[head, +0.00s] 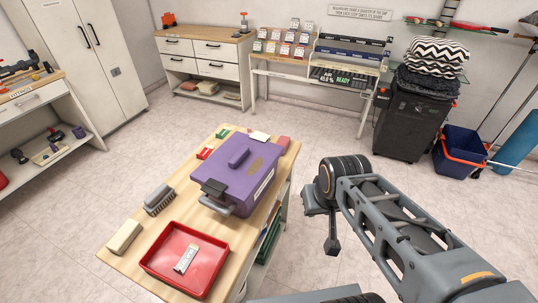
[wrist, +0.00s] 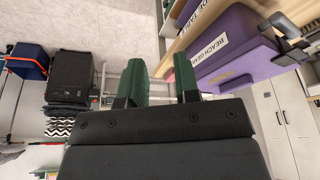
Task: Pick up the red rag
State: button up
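I cannot make out a clear red rag. A small flat red item (head: 205,153) lies on the wooden table behind the purple box, and it may be a card or folded cloth. A pinkish block (head: 283,142) sits at the table's far right corner. My gripper (wrist: 162,78) shows two green finger pads, spread apart with nothing between them. In the head view my gripper end (head: 325,220) is in the air to the right of the table, apart from these items.
The purple box (head: 238,178) with a handle stands mid-table. A red tray (head: 168,284) holding a packet (head: 186,259), a brush (head: 159,198) and a tan block (head: 125,236) are nearer. A black bin (head: 403,125) and blue bucket (head: 461,150) stand back right. Floor between is clear.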

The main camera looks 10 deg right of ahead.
aim_at(284, 140)
jog(key=z, duration=1.05)
jog(key=i, duration=1.4)
jog(key=u, duration=2.8)
